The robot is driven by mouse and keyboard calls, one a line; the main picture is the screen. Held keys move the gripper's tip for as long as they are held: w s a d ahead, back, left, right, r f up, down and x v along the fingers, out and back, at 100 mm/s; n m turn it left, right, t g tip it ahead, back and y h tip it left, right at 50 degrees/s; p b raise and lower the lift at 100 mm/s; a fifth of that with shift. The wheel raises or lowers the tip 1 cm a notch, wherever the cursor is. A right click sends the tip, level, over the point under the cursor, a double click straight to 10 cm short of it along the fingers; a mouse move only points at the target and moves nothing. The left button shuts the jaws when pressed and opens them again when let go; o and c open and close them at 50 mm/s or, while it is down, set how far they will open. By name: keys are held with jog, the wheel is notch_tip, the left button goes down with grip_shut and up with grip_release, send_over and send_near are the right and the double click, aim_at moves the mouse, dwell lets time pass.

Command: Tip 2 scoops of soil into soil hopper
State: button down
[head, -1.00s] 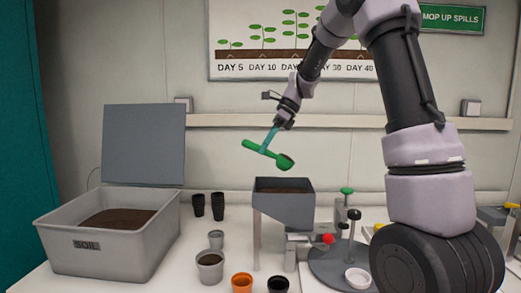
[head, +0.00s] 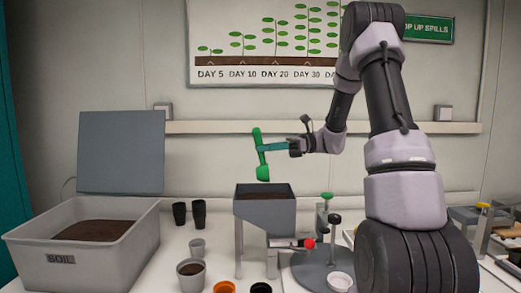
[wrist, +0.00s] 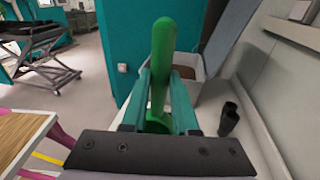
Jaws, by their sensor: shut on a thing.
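My gripper (head: 262,147) is shut on the handle of the green scoop (head: 263,173). It holds the scoop upright, bowl down, above the grey soil hopper (head: 265,212). The scoop also shows in the wrist view (wrist: 163,60), between my teal fingers (wrist: 160,103); its bowl is mostly hidden there. I cannot see whether the bowl holds soil. Dark soil (head: 264,192) shows inside the hopper's open top. The grey soil bin (head: 130,238), labelled SOIL, stands at the left with its lid up and brown soil (head: 97,229) inside.
Black pots (head: 198,212) stand between bin and hopper. A soil-filled grey pot (head: 190,274), an orange pot (head: 224,287) and a black pot (head: 261,288) are near the front. A grey round plate (head: 310,270) with a white dish (head: 340,282) lies right of the hopper.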

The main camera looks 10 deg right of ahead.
jog(key=shift+a+r+h, duration=0.1)
jog(key=shift+a+h, duration=0.5)
jog(key=shift+h, duration=0.1)
jog(key=a+h, duration=0.1)
jog(key=h, duration=0.2)
jog(key=w+a+m+h, duration=0.1)
jog(key=a+h, duration=0.1)
jog(key=h, duration=0.1)
jog(key=a+g+h, duration=0.1)
jog(key=a+h, duration=0.1)
jog(key=h, duration=0.1)
jog(key=shift+w+a+r, duration=0.15)
jog(key=shift+a, duration=0.1)
